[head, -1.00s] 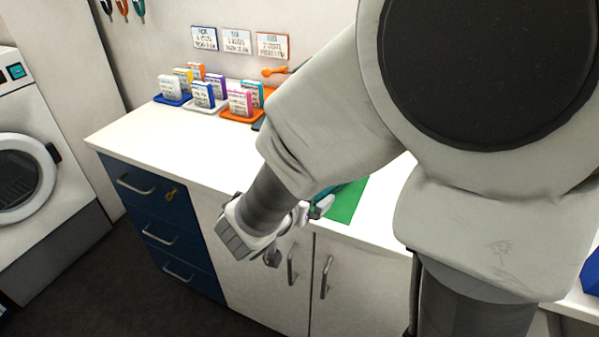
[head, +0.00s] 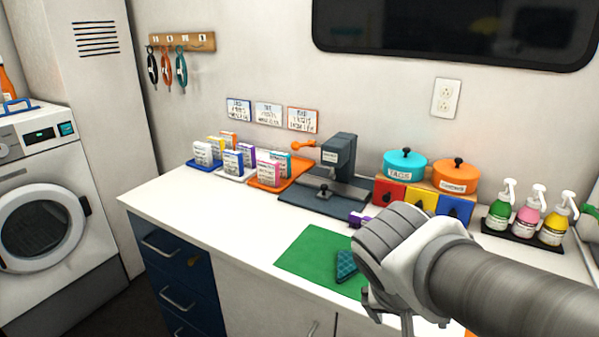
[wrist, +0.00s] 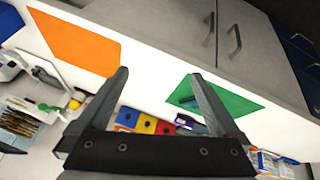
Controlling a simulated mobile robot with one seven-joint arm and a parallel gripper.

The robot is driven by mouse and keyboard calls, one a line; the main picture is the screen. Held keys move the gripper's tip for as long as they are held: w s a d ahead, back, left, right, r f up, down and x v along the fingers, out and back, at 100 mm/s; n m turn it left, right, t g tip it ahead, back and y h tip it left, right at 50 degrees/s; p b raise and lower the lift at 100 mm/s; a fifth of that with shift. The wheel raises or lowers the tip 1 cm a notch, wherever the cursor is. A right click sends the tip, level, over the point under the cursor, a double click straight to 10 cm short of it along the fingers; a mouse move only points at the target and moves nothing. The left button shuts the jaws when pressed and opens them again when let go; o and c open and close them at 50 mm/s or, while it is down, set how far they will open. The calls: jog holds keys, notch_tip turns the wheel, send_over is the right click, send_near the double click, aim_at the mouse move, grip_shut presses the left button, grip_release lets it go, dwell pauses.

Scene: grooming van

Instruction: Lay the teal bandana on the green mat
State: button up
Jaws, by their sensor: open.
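The teal bandana (head: 346,266), patterned and folded small, lies on the green mat (head: 308,252) on the white counter. The wrist view also shows the bandana (wrist: 188,100) on the mat (wrist: 232,103), near one end of it. My gripper (wrist: 160,77) is open, with nothing between its fingers, and stands apart from the bandana. In the head view my wrist hides the right part of the mat, and the fingers are mostly hidden.
An orange mat (wrist: 75,42) lies farther along the counter. Behind the green mat stand a dark grey press (head: 335,165), lidded teal (head: 404,166) and orange pots, coloured boxes and pump bottles (head: 527,215). The counter left of the mat is clear.

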jog(key=s+a+r+n+t+y, duration=0.1)
jog(key=s+a+r+n+y, duration=0.1)
jog(key=a+r+n+y, duration=0.1)
jog(key=shift+s+a+r+n+t+y, duration=0.25)
jog(key=shift+a+r+n+t+y, duration=0.15)
jog(key=shift+a+y, duration=0.2)
notch_tip(320, 180, up, 11)
jog(key=p, duration=1.1)
